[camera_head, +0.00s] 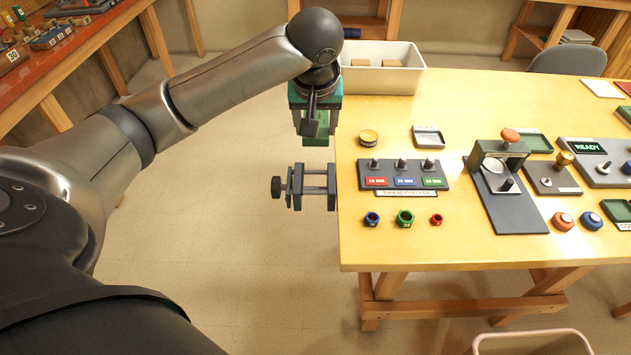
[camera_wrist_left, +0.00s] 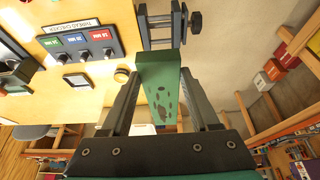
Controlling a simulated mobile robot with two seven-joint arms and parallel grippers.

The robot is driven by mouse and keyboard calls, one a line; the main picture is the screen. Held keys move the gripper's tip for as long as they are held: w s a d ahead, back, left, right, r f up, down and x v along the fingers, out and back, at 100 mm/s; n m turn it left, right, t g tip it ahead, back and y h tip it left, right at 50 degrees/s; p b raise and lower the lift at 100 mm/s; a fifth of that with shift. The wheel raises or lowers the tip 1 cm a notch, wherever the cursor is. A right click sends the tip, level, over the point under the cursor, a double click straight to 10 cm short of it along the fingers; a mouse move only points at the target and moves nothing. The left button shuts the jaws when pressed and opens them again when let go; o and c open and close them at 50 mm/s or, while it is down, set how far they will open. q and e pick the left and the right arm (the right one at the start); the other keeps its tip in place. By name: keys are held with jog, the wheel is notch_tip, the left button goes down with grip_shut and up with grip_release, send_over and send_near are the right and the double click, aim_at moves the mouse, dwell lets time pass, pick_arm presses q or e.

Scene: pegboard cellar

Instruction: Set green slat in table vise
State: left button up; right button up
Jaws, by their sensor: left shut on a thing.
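My left gripper (camera_head: 315,122) points down beyond the left edge of the workbench, shut on the green slat (camera_head: 317,131). In the left wrist view the slat (camera_wrist_left: 158,95) sits between the two fingers of the gripper (camera_wrist_left: 161,78) and has dark marks on its face. The dark grey table vise (camera_head: 314,187) is fixed at the table's left edge, its screw knob facing left. The slat is apart from the vise, on its far side in the head view. The vise (camera_wrist_left: 168,30) also shows past the slat's far end in the left wrist view. My right gripper is out of view.
A white bin (camera_head: 378,82) with blocks stands at the table's back left corner. A thread checker (camera_head: 404,175) with several posts, a yellow round tin (camera_head: 368,138) and coloured rings (camera_head: 404,218) lie right of the vise. Open floor lies left of the table.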

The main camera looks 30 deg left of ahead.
pick_arm(q)
notch_tip(320, 180, down, 20)
jog(key=b, duration=0.4)
jog(key=shift+r+b, duration=0.25)
jog(key=shift+b, duration=0.05)
jog(key=shift+f, duration=0.45)
jog(key=o, duration=1.4)
jog(key=shift+o, duration=0.2)
